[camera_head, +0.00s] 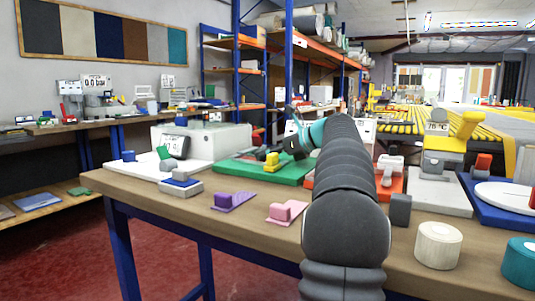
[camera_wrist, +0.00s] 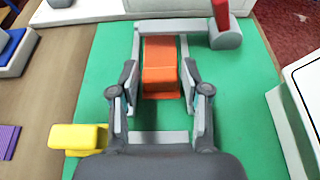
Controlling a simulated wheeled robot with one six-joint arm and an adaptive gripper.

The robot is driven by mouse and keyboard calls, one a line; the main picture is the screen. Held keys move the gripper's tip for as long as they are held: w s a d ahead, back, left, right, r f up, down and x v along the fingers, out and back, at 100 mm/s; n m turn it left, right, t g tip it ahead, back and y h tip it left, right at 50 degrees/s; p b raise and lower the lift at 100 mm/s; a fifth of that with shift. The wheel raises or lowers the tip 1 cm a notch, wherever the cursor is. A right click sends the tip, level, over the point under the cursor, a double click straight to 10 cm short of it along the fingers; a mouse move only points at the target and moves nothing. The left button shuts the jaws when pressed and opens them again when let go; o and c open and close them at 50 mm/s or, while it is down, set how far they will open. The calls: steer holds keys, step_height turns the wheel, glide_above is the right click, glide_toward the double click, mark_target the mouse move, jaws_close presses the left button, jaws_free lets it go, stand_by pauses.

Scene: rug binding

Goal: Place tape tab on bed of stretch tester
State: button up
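An orange tape tab (camera_wrist: 160,72), a raised block with a flat strip, lies inside a light grey rectangular frame on the stretch tester's green base (camera_wrist: 100,100) in the wrist view. My gripper (camera_wrist: 160,80) is open, one finger on each side of the tab, with a narrow gap showing at both sides. The green base (camera_head: 240,168) also shows on the workbench in the head view, with a yellow block (camera_head: 272,161) on it. In the head view my arm hides the tab and most of the gripper.
In the wrist view a yellow block (camera_wrist: 78,137) sits at lower left and a grey mount with a red lever (camera_wrist: 222,20) at upper right. A purple tab (camera_head: 233,200) and pink tab (camera_head: 284,213) lie near the bench's front edge. A cream spool (camera_head: 438,246) stands right of my arm.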

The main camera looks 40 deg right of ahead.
steer(key=shift+s+r, duration=0.1)
steer(key=shift+r, duration=0.1)
steer(key=p+v, duration=0.2)
steer(key=v, duration=0.9)
steer(key=shift+s+d+r, duration=0.1)
steer(key=shift+s+d, duration=0.15)
steer(key=shift+s, duration=0.05)
stand_by(0.7)
